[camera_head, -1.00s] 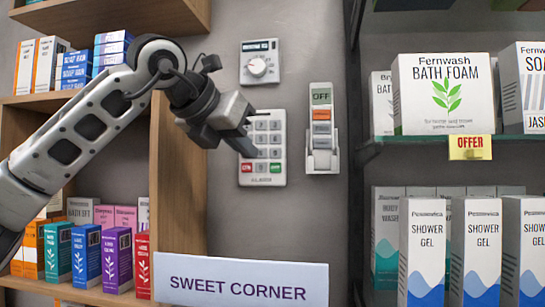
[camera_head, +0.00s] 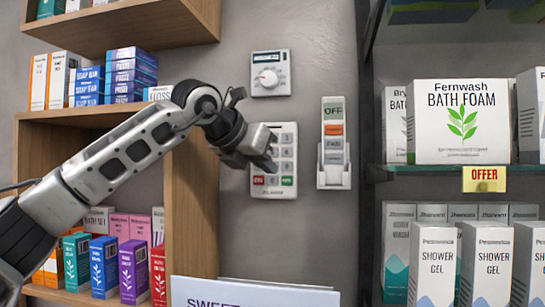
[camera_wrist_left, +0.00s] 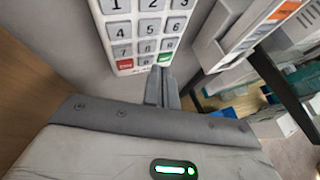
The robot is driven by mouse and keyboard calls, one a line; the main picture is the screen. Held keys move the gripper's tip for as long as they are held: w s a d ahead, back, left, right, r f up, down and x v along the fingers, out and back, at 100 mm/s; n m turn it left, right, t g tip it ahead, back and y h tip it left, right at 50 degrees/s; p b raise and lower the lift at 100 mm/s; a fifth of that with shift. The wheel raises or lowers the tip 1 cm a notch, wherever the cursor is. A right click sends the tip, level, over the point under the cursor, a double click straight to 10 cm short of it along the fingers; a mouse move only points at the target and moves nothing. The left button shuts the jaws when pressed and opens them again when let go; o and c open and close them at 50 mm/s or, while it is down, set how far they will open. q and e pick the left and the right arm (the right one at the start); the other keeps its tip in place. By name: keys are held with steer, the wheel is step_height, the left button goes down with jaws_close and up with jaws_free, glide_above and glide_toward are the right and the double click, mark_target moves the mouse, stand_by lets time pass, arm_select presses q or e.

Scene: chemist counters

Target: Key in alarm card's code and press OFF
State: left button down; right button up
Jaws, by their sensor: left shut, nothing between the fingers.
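The white wall keypad (camera_head: 289,140) has grey number keys, with a red key at bottom left and a green key at bottom right. My left gripper (camera_head: 270,165) is shut and empty in front of the keypad's lower part, hiding some keys. In the left wrist view its fingertips (camera_wrist_left: 163,76) are close below the green key (camera_wrist_left: 165,57); I cannot tell if they touch. I cannot make out a code. My right gripper is out of view.
A dial box (camera_head: 269,73) is on the wall above the keypad. A wooden shelf (camera_head: 190,220) with boxes stands left, and a glass shelf (camera_head: 420,169) with boxes stands right. A white sign (camera_head: 250,290) is below the keypad.

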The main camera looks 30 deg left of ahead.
arm_select(q)
steer(key=shift+w+a, duration=0.15)
steer(key=shift+w, duration=0.35)
stand_by(0.8)
steer(key=shift+w, duration=0.1)
stand_by(0.8)
steer(key=shift+w+a+p, duration=0.1)
steer(key=shift+w+p, duration=0.2)
steer(key=shift+p, duration=0.05)
